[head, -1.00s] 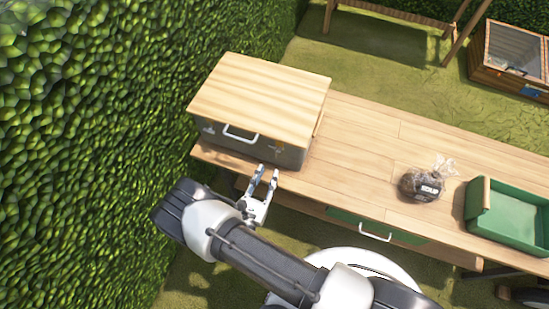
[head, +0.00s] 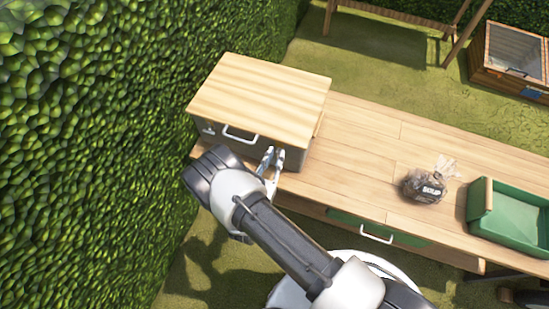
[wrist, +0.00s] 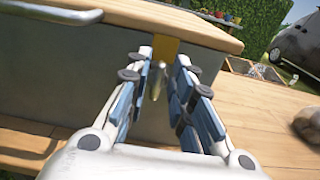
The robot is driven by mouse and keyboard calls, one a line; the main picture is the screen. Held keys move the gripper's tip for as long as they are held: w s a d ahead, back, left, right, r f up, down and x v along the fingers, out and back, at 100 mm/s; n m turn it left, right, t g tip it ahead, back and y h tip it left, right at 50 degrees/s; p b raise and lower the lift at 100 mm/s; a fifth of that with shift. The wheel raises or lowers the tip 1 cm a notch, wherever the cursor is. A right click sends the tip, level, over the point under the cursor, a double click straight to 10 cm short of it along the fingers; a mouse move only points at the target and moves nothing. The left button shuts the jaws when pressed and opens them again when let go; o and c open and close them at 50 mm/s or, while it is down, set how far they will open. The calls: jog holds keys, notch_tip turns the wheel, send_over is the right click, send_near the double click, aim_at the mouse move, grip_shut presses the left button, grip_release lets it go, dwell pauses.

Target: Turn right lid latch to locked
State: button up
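A grey box with a light wooden lid (head: 260,98) stands at the left end of the wooden bench. In the wrist view, the right lid latch shows as a yellow plate (wrist: 165,46) just under the lid edge, with a small metal lever (wrist: 156,82) hanging roughly downward. My gripper (head: 273,153) is at the right part of the box front. Its fingers (wrist: 163,62) are open, one on each side of the lever, with gaps visible. I cannot tell whether either finger touches it. In the head view the fingers hide the latch.
A white lid handle (head: 240,136) is left of my gripper, with the left latch (head: 208,130) beyond it. A bagged dark item (head: 424,187) and a green tray (head: 505,222) stand on the bench to the right. The bench middle is clear. A hedge (head: 90,150) stands at left.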

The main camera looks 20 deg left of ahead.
grip_shut()
jog(key=shift+m, duration=0.4)
jog(key=m, duration=0.3)
jog(key=shift+d+m+b, duration=0.25)
jog(key=shift+m+b, duration=0.05)
jog(key=m, duration=0.6)
jog(key=m+b, duration=0.1)
jog(key=m, duration=0.2)
jog(key=shift+d+f, duration=0.35)
jog(key=shift+f, duration=0.05)
jog(key=shift+f+m, duration=0.2)
jog(key=shift+m, duration=2.1)
